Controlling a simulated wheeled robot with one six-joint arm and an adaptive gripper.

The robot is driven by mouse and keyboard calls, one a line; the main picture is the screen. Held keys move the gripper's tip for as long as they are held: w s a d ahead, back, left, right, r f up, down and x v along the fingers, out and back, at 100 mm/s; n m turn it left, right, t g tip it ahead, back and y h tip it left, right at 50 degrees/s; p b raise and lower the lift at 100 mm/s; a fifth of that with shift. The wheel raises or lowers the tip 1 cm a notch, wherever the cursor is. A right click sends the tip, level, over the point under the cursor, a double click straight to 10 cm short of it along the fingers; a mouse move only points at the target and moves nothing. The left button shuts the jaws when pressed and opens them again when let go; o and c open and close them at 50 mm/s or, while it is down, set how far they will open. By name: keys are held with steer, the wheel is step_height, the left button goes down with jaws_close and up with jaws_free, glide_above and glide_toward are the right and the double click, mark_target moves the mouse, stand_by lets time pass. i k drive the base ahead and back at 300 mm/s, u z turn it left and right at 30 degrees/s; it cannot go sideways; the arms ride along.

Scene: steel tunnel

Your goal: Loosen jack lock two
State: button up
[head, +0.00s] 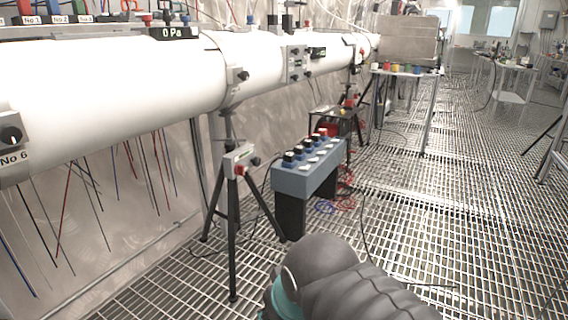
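A black tripod jack (232,215) stands on the grating under the white tunnel tube (110,75). Its grey head block (238,158) carries a red knob (240,170) and a dark knob on its right. A second support with red parts (350,101) shows farther along under the tube, small and partly hidden. I cannot read which jack is number two, nor tell whether any lock is tight. My gripper is not in view; only a dark part of my arm shows at the bottom middle, in front of and right of the near tripod.
A blue control box (310,172) with several knobs stands right of the tripod, with red and blue cables beside it. A small table (405,72) with coloured items stands farther back. The grated floor (450,200) on the right is mostly open, with a black cable across it.

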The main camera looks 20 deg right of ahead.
mark_target(239, 169)
steer(key=z, duration=0.15)
steer(key=i, duration=0.15)
steer(key=z, duration=0.15)
steer(key=k, duration=1.05)
steer(key=z, duration=0.7)
steer(key=i, duration=1.35)
steer(key=u, duration=0.45)
